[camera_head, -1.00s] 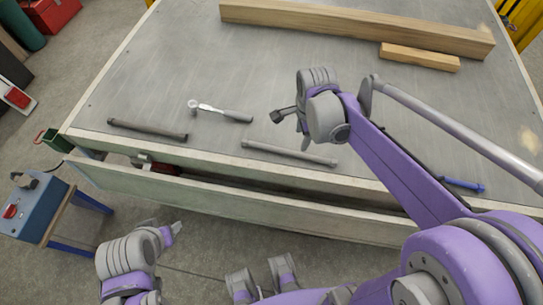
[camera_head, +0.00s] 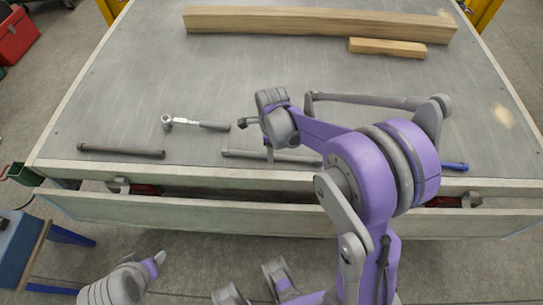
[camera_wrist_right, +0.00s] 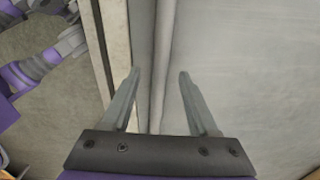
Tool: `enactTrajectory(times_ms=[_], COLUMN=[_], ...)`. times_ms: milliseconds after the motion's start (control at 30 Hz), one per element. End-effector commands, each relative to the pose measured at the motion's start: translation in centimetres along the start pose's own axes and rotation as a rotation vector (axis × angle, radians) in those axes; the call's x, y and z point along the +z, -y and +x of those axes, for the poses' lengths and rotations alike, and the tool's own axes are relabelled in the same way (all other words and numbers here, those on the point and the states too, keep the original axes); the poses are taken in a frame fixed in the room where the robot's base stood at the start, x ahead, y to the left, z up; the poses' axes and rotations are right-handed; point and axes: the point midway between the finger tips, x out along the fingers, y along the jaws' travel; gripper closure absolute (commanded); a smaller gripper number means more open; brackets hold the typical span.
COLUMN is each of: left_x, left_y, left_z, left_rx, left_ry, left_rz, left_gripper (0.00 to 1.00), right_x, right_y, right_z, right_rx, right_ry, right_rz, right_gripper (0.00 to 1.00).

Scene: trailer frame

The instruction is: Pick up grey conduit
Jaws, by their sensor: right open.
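The grey conduit (camera_head: 240,154) is a thin straight rod lying left to right near the front edge of the grey tabletop. My right arm hides part of it in the head view. In the right wrist view the conduit (camera_wrist_right: 163,40) runs lengthwise between the two fingers. My right gripper (camera_wrist_right: 159,74) is open there, with the fingers either side of the rod; I cannot tell whether they touch it. My left gripper (camera_head: 155,263) is low at the lower left, off the table and away from the conduit; its jaw opening is unclear.
A darker rod (camera_head: 120,151) and a ratchet (camera_head: 195,124) lie to the left. A long wooden beam (camera_head: 320,20) and a short block (camera_head: 388,47) lie at the back. A blue tool (camera_head: 454,166) lies at right. A pale rail (camera_head: 200,208) runs along the front.

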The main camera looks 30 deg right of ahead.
Motion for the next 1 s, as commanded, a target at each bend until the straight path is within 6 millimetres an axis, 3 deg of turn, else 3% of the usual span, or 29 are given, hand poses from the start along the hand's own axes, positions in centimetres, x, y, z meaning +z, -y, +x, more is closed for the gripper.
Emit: enactTrajectory(times_ms=[167,433,767,1000], left_x=[0.2,0.2,0.2,0.2], left_y=[0.0,0.0,0.0,0.0], left_z=[0.3,0.3,0.3,0.3], left_rx=[0.000,0.000,0.000,0.000], left_ry=[0.001,0.001,0.001,0.001], left_rz=[0.000,0.000,0.000,0.000], left_gripper=[0.42,0.42,0.42,0.42], right_x=[0.0,0.0,0.0,0.0], right_y=[0.0,0.0,0.0,0.0], right_z=[2.2,2.4,2.3,2.3], right_rx=[0.000,0.000,0.000,0.000], right_ry=[0.000,0.000,0.000,0.000], right_rz=[0.000,-0.001,-0.001,-0.001], right_gripper=[0.40,0.40,0.99,1.00])
